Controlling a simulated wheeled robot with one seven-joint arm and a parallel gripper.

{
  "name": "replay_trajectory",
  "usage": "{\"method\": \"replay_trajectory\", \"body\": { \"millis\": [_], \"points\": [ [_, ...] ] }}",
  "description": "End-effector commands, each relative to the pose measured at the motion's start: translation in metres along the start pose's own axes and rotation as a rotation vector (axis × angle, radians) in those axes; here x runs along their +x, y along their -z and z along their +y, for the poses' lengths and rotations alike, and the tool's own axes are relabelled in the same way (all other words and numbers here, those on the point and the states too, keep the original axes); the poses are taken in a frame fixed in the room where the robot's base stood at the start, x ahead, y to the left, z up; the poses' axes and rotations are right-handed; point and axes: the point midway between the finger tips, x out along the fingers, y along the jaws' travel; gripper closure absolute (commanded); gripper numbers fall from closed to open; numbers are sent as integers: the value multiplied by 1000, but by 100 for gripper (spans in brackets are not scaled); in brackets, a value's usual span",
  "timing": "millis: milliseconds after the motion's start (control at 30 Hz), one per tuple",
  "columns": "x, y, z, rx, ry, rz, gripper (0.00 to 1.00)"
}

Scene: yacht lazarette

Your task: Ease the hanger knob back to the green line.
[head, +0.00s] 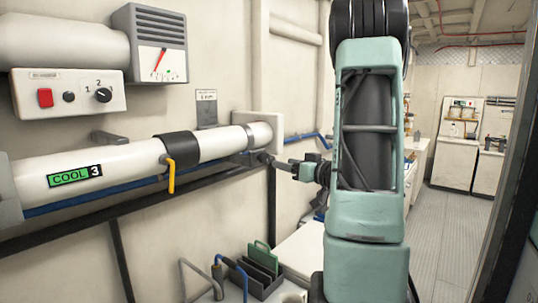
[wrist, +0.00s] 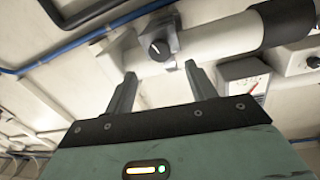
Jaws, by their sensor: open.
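In the wrist view the black hanger knob (wrist: 159,50), with a pale pointer mark, sits on a grey bracket (wrist: 172,36) around the white pipe (wrist: 215,38). My gripper (wrist: 160,83) is open and empty, its two fingers apart below the knob and not touching it. I cannot make out a green line beside the knob. In the head view my gripper (head: 283,165) is near the far end of the pipe (head: 130,165); the knob is too small to tell there.
A yellow lever (head: 171,175) hangs from a black pipe collar (head: 177,147). A gauge (head: 160,62) with a red needle and a switch box (head: 68,92) with a red switch and black dial are above. A dark rail (head: 140,208) runs below. A caddy (head: 262,273) stands low; the aisle floor (head: 445,220) is clear.

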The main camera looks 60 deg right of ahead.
Motion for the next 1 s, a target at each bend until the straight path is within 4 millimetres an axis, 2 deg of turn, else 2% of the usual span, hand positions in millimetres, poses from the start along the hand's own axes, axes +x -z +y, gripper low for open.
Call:
{"method": "replay_trajectory", "body": {
  "millis": [33, 200, 400, 567, 833, 1000],
  "points": [
    [12, 3, -1, 2, 4, -2, 44],
    [44, 3, -1, 1, 3, -2, 44],
    [69, 1, 0, 0, 2, -2, 44],
    [77, 0, 0, 0, 0, -1, 44],
    [78, 0, 0, 0, 0, -1, 44],
    [78, 0, 0, 0, 0, -1, 89]
  ]
}}
